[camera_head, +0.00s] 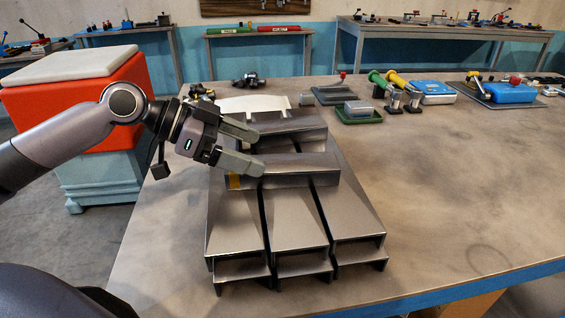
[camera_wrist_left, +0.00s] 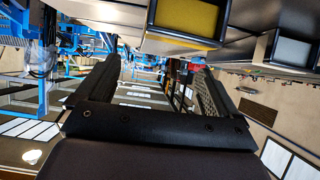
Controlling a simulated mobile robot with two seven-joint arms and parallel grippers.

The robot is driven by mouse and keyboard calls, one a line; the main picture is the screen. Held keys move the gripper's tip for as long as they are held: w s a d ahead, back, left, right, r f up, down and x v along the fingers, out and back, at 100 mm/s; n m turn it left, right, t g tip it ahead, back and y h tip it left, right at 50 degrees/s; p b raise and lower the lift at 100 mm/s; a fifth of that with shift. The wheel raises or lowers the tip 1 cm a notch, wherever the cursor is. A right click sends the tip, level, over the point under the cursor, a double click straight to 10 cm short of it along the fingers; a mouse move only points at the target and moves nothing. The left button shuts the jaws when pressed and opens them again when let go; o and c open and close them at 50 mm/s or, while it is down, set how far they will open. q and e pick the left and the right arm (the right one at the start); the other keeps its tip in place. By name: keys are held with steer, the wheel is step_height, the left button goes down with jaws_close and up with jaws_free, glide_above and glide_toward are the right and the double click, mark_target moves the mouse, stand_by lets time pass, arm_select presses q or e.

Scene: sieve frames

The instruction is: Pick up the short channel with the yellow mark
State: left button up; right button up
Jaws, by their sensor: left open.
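The short grey metal channel with the yellow mark (camera_head: 290,170) lies crosswise on top of a stack of long channels (camera_head: 285,218). Its yellow patch (camera_head: 234,182) is at its left end; in the left wrist view the yellow-marked end (camera_wrist_left: 188,17) shows at the top. My left gripper (camera_head: 257,151) is open and empty. In the head view its fingers reach in from the left, the nearer finger overlapping the marked channel; I cannot tell whether they touch. The fingers also show in the left wrist view (camera_wrist_left: 155,78). My right gripper is not in view.
Another short channel (camera_head: 292,127) lies crosswise behind the marked one. A green tray (camera_head: 360,118), metal cups and blue boxes (camera_head: 434,90) stand at the back right. A red box with a pale lid (camera_head: 75,95) is at the left. The table's right side is clear.

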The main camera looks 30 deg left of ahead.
mark_target(280, 162)
arm_select(q)
steer(key=p+x, duration=0.1)
steer(key=x, duration=0.2)
steer(key=shift+w+d+f, duration=0.2)
steer(key=shift+w+f, duration=0.05)
steer(key=shift+f, duration=0.05)
steer(key=shift+w+d+f+p, duration=0.3)
steer(key=shift+d+f+p, duration=0.05)
steer(key=shift+d, duration=0.05)
jaws_close()
steer(key=shift+r, duration=0.2)
